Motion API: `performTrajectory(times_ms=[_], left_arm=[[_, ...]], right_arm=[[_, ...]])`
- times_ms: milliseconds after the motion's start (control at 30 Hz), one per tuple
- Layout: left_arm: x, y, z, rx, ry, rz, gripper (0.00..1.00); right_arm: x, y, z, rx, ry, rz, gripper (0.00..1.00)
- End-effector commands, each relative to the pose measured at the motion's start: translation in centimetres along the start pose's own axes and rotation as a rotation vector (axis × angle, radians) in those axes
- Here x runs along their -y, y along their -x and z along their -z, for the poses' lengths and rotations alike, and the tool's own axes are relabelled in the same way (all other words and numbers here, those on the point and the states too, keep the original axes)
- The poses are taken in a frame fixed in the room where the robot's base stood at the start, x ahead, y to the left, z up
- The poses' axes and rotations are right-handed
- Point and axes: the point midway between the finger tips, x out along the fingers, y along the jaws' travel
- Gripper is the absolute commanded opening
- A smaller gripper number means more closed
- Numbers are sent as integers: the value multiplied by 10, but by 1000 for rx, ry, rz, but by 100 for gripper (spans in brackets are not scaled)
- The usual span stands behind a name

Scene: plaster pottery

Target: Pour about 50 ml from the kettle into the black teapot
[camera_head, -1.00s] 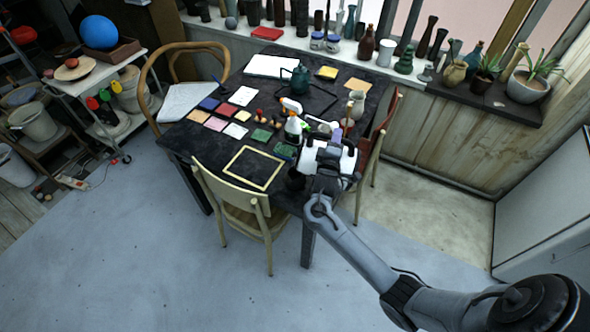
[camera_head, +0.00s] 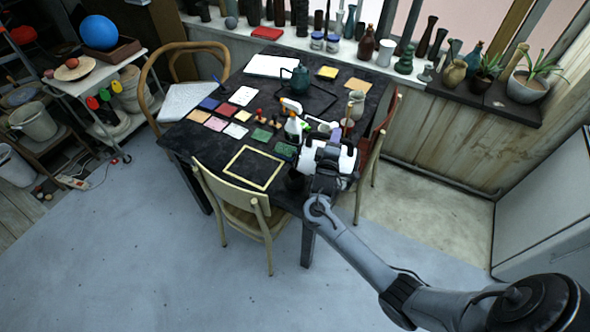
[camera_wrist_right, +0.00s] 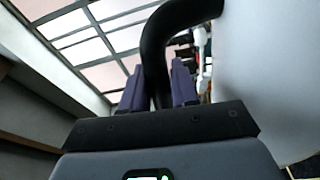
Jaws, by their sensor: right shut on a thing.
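My right gripper (camera_head: 335,136) is above the near right part of the dark table. In the right wrist view its purple fingers (camera_wrist_right: 158,88) are shut on the black curved handle of the kettle (camera_wrist_right: 265,75), whose pale body fills the right side. In the head view my gripper and wrist largely hide the kettle, so its tilt and spout are unclear. A dark teal-black teapot (camera_head: 301,77) stands at the table's far side, apart from my gripper. A dark shape (camera_head: 295,180) shows just left of my wrist; I cannot tell what it is. My left gripper is out of view.
Coloured tiles (camera_head: 215,123), a spray bottle (camera_head: 293,126) and a pale empty frame (camera_head: 252,168) lie or stand left of my gripper. A beige vase (camera_head: 356,104) stands behind it. Chairs surround the table (camera_head: 185,143); a pottery-lined sill runs behind.

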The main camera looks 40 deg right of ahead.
Motion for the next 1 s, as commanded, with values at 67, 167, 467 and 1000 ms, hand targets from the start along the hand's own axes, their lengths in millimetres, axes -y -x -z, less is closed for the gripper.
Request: performTrajectory(times_ms=[67, 167, 467, 1000], left_arm=[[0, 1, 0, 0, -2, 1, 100], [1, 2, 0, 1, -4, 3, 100], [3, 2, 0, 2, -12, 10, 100], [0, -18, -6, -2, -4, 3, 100]], right_arm=[[-5, -1, 1, -1, -2, -8, 0], [-5, -1, 2, -1, 0, -8, 0], [-5, -1, 1, -1, 3, -8, 0], [9, 0, -13, -1, -49, -8, 0]])
